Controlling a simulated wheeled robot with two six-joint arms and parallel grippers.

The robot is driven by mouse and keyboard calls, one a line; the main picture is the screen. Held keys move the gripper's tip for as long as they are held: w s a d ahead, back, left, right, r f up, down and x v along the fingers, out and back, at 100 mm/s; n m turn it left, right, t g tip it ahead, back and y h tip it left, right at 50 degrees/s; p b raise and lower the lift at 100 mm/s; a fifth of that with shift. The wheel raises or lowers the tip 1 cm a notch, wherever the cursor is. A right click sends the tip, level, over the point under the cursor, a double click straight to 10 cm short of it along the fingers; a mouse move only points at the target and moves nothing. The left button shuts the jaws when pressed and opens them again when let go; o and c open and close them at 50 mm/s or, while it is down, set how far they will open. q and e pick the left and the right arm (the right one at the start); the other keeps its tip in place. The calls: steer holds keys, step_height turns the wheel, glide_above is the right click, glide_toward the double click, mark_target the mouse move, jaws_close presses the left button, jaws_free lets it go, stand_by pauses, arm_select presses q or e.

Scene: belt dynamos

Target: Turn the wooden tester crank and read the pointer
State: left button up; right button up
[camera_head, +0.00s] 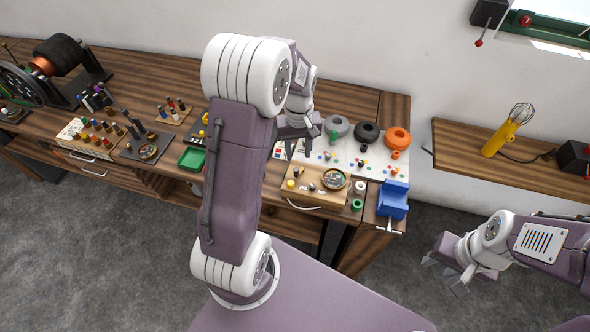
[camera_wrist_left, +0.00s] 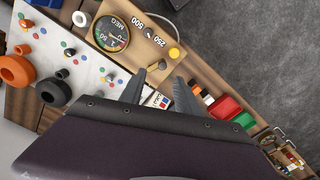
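The tester is a wooden box (camera_head: 318,199) with a round brass-rimmed dial (camera_head: 335,180) on top, at the front of the workbench. In the left wrist view the tester (camera_wrist_left: 140,58) shows its dial (camera_wrist_left: 111,33), labels 250 and 500, and a yellow knob (camera_wrist_left: 174,53). The dial's pointer is too small to read, and I cannot make out the crank clearly. My left gripper (camera_head: 298,146) is open and empty behind the tester; its fingers also show in the left wrist view (camera_wrist_left: 160,78). My right gripper (camera_head: 442,270) hangs apart from the bench, apparently open and empty.
A white board (camera_head: 370,158) with grey, black and orange rings lies behind the tester. A blue vise (camera_head: 393,200) stands right of it; a green tray (camera_head: 192,158) lies left. Floor between is clear.

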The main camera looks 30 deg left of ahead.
mark_target(296, 169)
arm_select(q)
steer(key=shift+w+d+f, duration=0.1)
steer(key=shift+f, duration=0.2)
steer(key=f, duration=0.5)
steer(key=f+p, duration=0.1)
steer(key=f, duration=0.1)
steer(key=shift+s+a+f, duration=0.3)
steer(key=shift+s+a, duration=0.05)
steer(key=shift+a, duration=0.05)
steer(key=shift+w+d+f, duration=0.15)
steer(key=shift+f, duration=0.3)
jaws_close()
